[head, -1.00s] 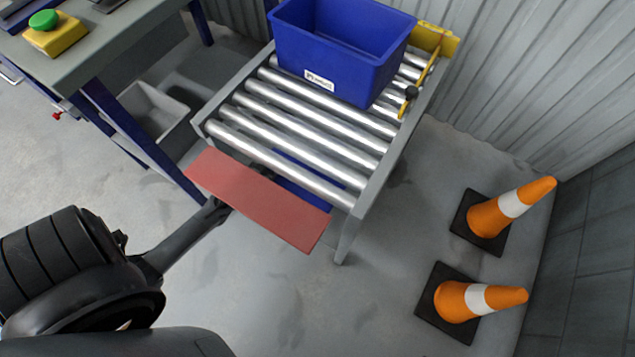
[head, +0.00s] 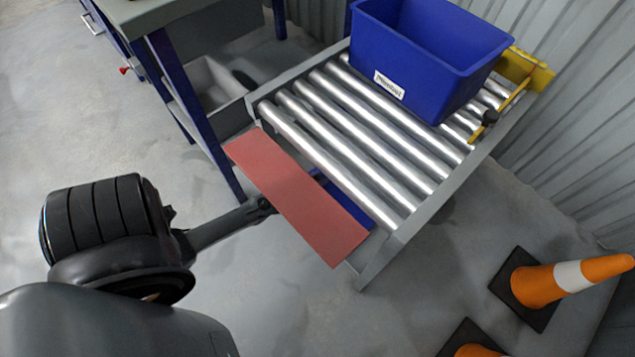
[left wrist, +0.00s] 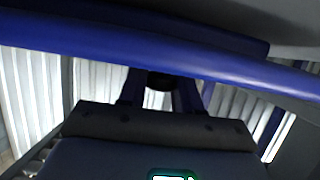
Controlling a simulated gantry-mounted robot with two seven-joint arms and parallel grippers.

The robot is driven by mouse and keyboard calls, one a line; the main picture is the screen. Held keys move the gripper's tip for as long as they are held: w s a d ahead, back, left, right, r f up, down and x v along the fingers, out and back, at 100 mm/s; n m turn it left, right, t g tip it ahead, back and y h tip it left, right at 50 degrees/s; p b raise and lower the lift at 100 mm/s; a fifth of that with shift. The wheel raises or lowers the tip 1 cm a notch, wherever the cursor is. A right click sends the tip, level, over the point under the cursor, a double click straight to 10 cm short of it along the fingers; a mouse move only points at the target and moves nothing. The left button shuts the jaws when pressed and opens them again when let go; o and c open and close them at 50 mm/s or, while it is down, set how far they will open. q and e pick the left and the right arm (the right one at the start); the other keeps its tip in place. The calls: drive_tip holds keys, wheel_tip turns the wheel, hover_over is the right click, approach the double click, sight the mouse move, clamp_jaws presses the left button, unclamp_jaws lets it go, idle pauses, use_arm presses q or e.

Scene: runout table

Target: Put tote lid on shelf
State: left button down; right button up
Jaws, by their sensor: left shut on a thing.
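My left gripper (head: 268,205) reaches in from the lower left to the near long edge of a flat red panel (head: 297,197). The panel hides its fingertips in the head view. A blue strip (head: 357,210) shows past the panel's far edge. In the left wrist view, a blue bar (left wrist: 90,42) crosses in front of the fingers (left wrist: 160,95) and covers their tips. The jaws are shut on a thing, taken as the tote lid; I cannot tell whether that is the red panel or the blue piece. The shelf is not clearly identifiable. My right gripper is out of view.
A roller table (head: 395,228) stands behind the panel, with an open blue tote (head: 425,65) and a yellow stop (head: 525,70) at its far end. A workbench (head: 140,12) and grey bin (head: 212,85) are left. Orange cones (head: 535,285) stand right. Floor lower centre is clear.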

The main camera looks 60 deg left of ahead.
use_arm(q)
drive_tip(key=c, duration=0.8)
unclamp_jaws()
drive_tip(key=shift+s+d+r+p, duration=0.15)
drive_tip(key=shift+s+r+p, duration=0.2)
drive_tip(key=shift+s+p, duration=0.2)
drive_tip(key=p+v, duration=0.5)
drive_tip(key=v, duration=0.4)
drive_tip(key=shift+s+p, duration=0.25)
drive_tip(key=shift+p, duration=0.05)
drive_tip(key=shift+s+d+r, duration=0.2)
drive_tip(key=shift+s, duration=0.4)
